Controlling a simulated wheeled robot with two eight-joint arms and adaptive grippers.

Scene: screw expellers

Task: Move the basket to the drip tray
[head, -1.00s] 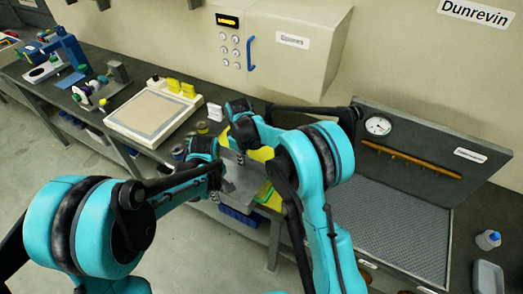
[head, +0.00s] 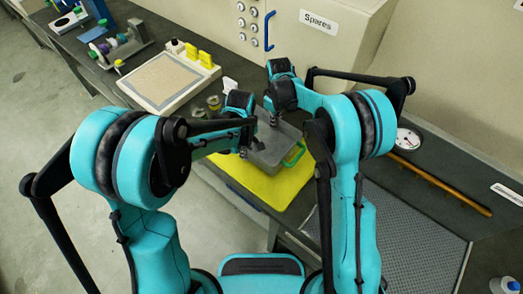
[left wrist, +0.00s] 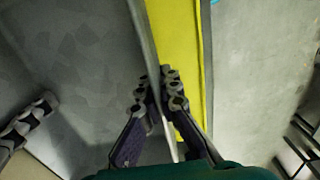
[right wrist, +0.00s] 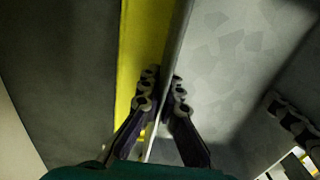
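The basket (head: 268,155) is a grey, open-topped metal box with a green handle (head: 296,154) at its right side, over a yellow mat. My left gripper (head: 243,152) is at its near left wall; in the left wrist view its fingers (left wrist: 162,97) are closed around the thin wall (left wrist: 147,45). My right gripper (head: 274,121) is at its far wall; in the right wrist view its fingers (right wrist: 163,92) are closed around that wall (right wrist: 178,40). I cannot tell whether the basket is lifted. The drip tray is probably the grey perforated tray (head: 415,240) at the right.
The yellow mat (head: 235,178) lies on the dark bench. Small round containers (head: 213,103) and a white framed panel (head: 168,80) stand left of the basket.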

